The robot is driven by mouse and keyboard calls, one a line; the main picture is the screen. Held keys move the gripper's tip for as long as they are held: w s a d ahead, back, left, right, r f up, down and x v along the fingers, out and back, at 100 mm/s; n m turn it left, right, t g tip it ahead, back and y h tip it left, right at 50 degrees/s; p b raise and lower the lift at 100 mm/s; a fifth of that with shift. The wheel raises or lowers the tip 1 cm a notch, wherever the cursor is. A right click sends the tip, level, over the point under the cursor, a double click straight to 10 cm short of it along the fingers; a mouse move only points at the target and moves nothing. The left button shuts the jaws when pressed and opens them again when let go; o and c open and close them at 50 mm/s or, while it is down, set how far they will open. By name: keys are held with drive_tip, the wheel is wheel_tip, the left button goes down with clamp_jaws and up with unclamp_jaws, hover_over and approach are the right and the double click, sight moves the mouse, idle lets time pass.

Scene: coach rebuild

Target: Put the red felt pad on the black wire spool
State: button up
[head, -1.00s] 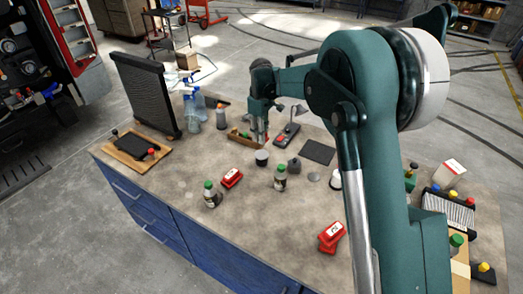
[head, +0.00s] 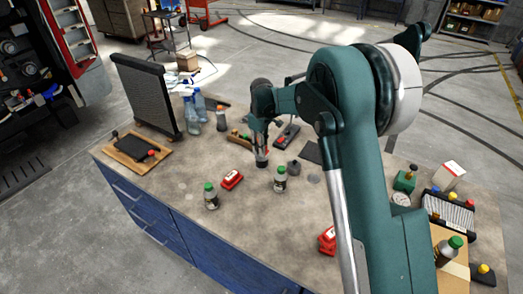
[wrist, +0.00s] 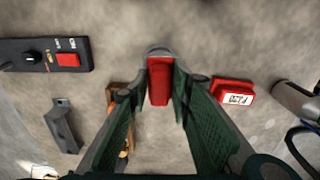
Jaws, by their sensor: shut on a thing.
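The red felt pad (wrist: 159,85) is between the two green fingers of my gripper (wrist: 160,92) in the wrist view, and they are shut on it. The black wire spool (head: 262,161) stands upright on the bench, directly under my gripper (head: 261,151) in the head view. In the wrist view only its grey round rim (wrist: 158,49) shows past the far end of the pad. The pad covers the rest. I cannot tell whether pad and spool touch. The pad cannot be made out in the head view.
A red labelled box (head: 231,179) and a green-capped bottle (head: 280,178) stand near the spool. A wooden tray (head: 238,139) and a black device with a red button (head: 286,135) lie behind it.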

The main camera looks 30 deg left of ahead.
drive_tip(key=shift+f, duration=0.65)
drive_tip(key=shift+f, duration=0.15)
drive_tip(key=o, duration=0.9)
wheel_tip(320, 180, up, 12)
drive_tip(key=shift+r, duration=0.15)
idle(0.5)
idle(0.4)
